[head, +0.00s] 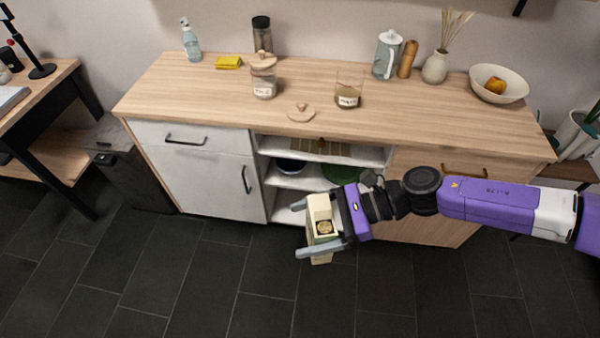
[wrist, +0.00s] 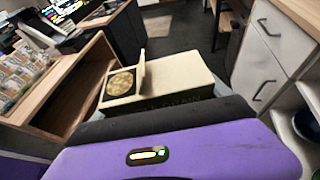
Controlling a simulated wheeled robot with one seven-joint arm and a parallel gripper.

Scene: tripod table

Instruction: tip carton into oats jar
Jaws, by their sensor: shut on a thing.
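My gripper (head: 308,228) is shut on a cream carton (head: 320,208) and holds it in the air in front of the cabinet, below the countertop's level. The carton's top is open, and pale oat-like contents show inside; they also show in the wrist view, where the carton (wrist: 182,76) lies across the fingers. An open glass jar (head: 350,78) stands on the countertop with a little brown content at its bottom and a label too small to read surely. A round wooden lid (head: 300,112) lies to its left. My gripper is apart from the jar.
The counter's right front is clear.

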